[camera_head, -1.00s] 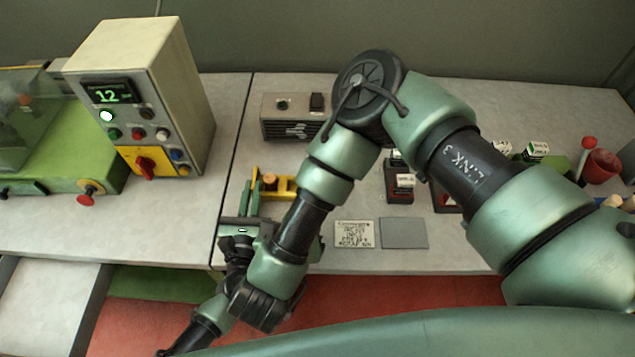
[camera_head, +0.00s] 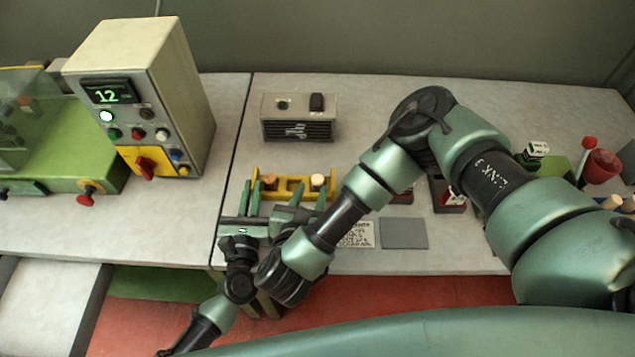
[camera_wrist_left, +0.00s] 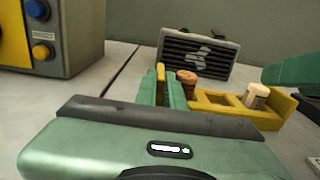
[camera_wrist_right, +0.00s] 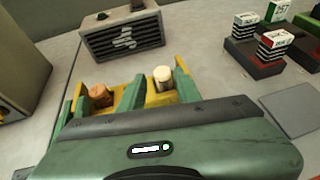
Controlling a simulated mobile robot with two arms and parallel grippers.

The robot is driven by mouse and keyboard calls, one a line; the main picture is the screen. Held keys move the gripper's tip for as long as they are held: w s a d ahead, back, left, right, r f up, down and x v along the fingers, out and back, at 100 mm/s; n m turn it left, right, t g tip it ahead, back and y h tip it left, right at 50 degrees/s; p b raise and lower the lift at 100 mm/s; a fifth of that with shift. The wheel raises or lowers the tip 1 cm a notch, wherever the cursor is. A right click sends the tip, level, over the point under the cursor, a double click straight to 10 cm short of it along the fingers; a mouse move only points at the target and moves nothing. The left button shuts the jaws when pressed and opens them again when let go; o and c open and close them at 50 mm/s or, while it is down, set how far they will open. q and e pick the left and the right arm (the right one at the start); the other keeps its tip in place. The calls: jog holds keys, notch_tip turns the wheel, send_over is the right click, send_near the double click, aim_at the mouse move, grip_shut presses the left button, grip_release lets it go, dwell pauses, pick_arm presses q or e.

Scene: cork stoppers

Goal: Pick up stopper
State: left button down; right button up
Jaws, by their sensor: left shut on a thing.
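A yellow rack (camera_head: 290,184) stands on the table with a brown stopper (camera_head: 269,183) in its left part and a pale stopper (camera_head: 317,180) in its right part. My left gripper (camera_head: 250,198) is shut on the rack's left end wall, which shows as a yellow strip between the fingers in the left wrist view (camera_wrist_left: 161,76). My right gripper (camera_head: 309,196) is open. In the right wrist view its fingers (camera_wrist_right: 157,90) stand on either side of the pale stopper (camera_wrist_right: 163,76). Whether they touch it is unclear.
A grey vented box (camera_head: 298,130) stands behind the rack. A control box (camera_head: 140,90) is at the left. A printed card (camera_head: 356,234) and a grey plate (camera_head: 404,233) lie to the right, with dark blocks (camera_wrist_right: 254,55) behind them.

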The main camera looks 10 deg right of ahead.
aim_at(317, 182)
jog(key=shift+s+f+x, duration=0.1)
jog(key=shift+f+x, duration=0.1)
jog(key=shift+x, duration=0.7)
jog(key=shift+s+f+x, duration=0.1)
jog(key=shift+f+x, duration=0.05)
jog(key=shift+x, duration=0.75)
jog(key=shift+s+f+x, duration=0.1)
jog(key=shift+f+x, duration=0.1)
jog(key=shift+x, duration=0.7)
grip_shut()
